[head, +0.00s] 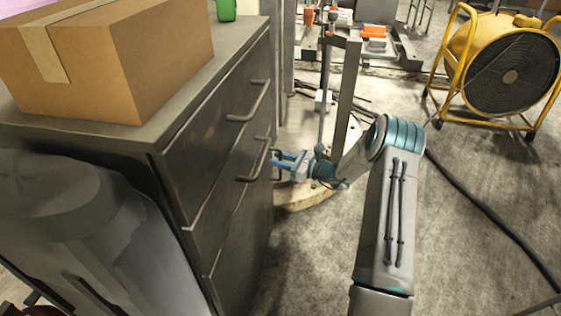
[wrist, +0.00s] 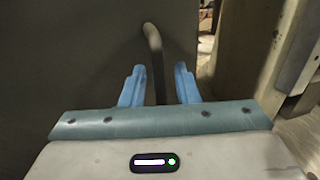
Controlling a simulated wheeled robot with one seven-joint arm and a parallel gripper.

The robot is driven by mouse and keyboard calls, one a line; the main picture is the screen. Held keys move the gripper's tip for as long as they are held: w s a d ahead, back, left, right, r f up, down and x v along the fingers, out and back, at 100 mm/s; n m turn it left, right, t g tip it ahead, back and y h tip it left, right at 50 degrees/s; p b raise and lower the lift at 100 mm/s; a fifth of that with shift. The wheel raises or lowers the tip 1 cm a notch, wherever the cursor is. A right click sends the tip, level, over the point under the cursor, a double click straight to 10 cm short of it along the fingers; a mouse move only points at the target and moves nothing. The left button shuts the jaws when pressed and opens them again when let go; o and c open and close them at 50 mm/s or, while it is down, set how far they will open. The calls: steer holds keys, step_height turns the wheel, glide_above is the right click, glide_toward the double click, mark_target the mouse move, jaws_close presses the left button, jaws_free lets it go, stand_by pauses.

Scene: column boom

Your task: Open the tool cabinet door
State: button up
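The dark tool cabinet (head: 235,190) stands at left in the head view, its front closed. It has an upper bar handle (head: 253,104) and a lower bar handle (head: 257,162). My gripper (head: 275,163) is at the lower handle, with its blue fingers pointing at the cabinet front. In the wrist view, my gripper (wrist: 160,85) is open, and a handle (wrist: 153,45) shows in the gap between the fingers, nearer the left one. The handle's lower end is hidden behind my gripper body. I cannot tell whether a finger touches it.
A cardboard box (head: 120,60) and a green object (head: 226,10) sit on the cabinet top. A yellow fan (head: 510,75) stands at back right. A dark cable (head: 490,215) crosses the floor. The floor (head: 310,260) before the cabinet is clear.

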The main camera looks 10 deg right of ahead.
steer(key=shift+c, duration=0.3)
jaws_close()
steer(key=shift+d, duration=0.1)
